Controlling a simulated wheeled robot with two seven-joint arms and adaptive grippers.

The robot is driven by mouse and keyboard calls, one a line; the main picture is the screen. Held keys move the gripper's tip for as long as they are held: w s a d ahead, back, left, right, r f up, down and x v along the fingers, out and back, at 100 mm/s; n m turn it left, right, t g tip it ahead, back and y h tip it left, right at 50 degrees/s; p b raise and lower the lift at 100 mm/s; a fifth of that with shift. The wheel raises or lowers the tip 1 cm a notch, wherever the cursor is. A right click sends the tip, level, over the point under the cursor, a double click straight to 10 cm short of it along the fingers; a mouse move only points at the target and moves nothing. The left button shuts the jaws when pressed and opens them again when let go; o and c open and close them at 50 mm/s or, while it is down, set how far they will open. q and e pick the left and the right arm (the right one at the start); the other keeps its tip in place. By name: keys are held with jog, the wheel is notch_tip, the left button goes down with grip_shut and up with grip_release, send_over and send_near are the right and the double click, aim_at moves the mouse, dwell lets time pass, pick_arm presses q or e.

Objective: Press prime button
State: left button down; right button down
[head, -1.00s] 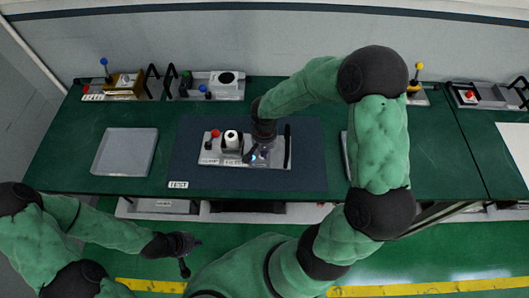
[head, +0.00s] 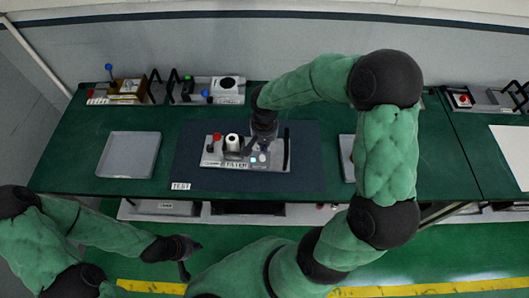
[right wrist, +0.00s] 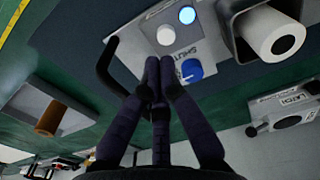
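A grey panel (head: 215,162) lies on the dark test mat. It carries a lit pale-blue button (right wrist: 187,15), a white round button (right wrist: 166,35) and a blue knob (right wrist: 191,70). No label reading "prime" is legible. My right gripper (right wrist: 159,68) is above the panel, with its fingertips together and nothing seen between them. In the right wrist view the tips appear between the white button and the blue knob; contact cannot be told. My left gripper (head: 190,257) hangs in front of the table, fingers apart and empty.
The panel also has a red-ball lever (head: 216,137), a white cylinder (head: 232,142) in a dark holder and a black upright handle (head: 286,150). An empty grey tray (head: 129,155) lies left. Other devices (head: 215,89) stand along the back edge.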

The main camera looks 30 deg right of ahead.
pick_arm(q)
jog(key=shift+w+d+r+p, duration=0.1)
jog(key=shift+w+r+p, duration=0.1)
jog(key=shift+r+p, duration=0.1)
pick_arm(e)
notch_tip(320, 180, up, 7)
jog(key=shift+w+f, duration=0.15)
jog(key=shift+w, duration=0.15)
jog(key=shift+d, duration=0.1)
pick_arm(q)
jog(key=shift+s, duration=0.1)
